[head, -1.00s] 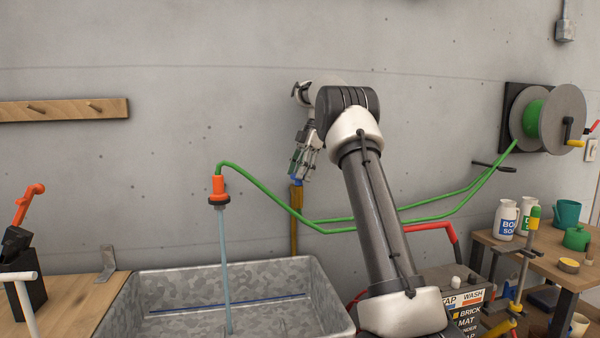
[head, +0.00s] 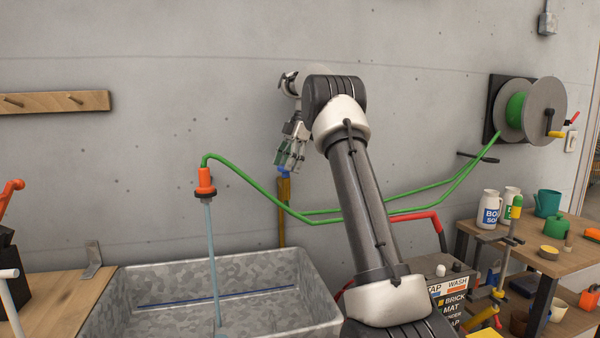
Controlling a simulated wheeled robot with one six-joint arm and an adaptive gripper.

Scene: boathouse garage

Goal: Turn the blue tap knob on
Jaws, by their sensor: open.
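The blue tap knob (head: 283,171) sits at the top of a brass-coloured upright pipe (head: 282,211) against the wall, partly hidden by my fingers. My gripper (head: 288,164) is open and points down at the knob, its fingertips at or just above it. I cannot tell whether they touch it. A green hose (head: 430,191) runs to an orange nozzle (head: 205,181) above the metal basin (head: 290,274). A pale blue stream of water (head: 213,260) falls from the nozzle into the basin.
A hose reel (head: 530,112) is mounted on the wall at right. A control box (head: 452,287) with a red handle stands right of the basin. Bottles (head: 490,212) and pots stand on a wooden bench (head: 485,228). A wooden peg rail (head: 55,102) hangs at left.

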